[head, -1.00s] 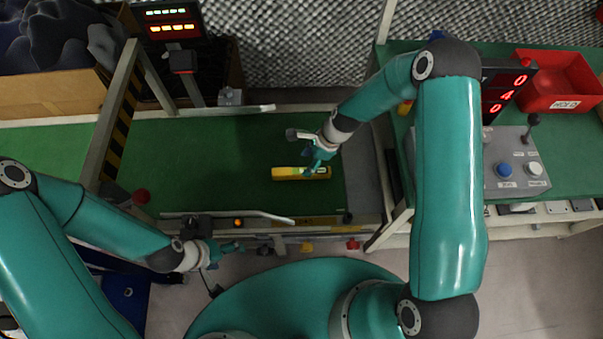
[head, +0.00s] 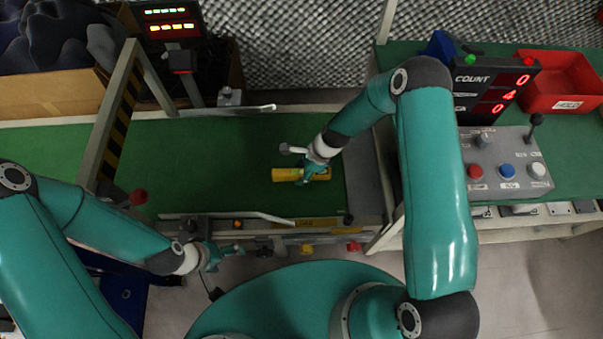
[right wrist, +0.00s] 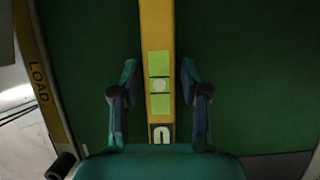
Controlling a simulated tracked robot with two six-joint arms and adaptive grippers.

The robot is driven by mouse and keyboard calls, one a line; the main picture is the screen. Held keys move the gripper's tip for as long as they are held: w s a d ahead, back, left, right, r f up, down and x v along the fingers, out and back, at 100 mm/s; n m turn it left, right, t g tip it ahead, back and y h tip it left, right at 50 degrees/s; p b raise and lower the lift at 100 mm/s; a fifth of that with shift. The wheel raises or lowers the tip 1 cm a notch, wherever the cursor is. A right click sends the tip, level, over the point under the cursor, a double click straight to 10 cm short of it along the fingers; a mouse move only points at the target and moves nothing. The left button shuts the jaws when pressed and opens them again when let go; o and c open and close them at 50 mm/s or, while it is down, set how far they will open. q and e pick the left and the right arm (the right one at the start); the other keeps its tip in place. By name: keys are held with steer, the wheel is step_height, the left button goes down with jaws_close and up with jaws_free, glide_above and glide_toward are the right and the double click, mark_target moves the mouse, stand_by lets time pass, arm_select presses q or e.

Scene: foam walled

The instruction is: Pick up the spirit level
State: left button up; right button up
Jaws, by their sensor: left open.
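The yellow spirit level (head: 284,174) lies flat on the green conveyor belt (head: 230,140). In the right wrist view the level (right wrist: 158,25) runs upright through the picture, with a pale green vial window. My right gripper (head: 304,177) is over the level's right part and hides some of it. In the right wrist view its open fingers (right wrist: 158,78) stand on either side of the level, with a gap at each side. My left gripper (head: 229,250) is open and empty, in front of the conveyor's near edge.
Metal guide rails (head: 230,216) run along the belt's near and far sides. A post frame (head: 115,110) stands at left. A control box (head: 500,160), a counter display (head: 492,85) and a red bin (head: 560,82) are at right. The belt left of the level is clear.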

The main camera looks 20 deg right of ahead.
jaws_close()
steer(key=shift+r, duration=0.1)
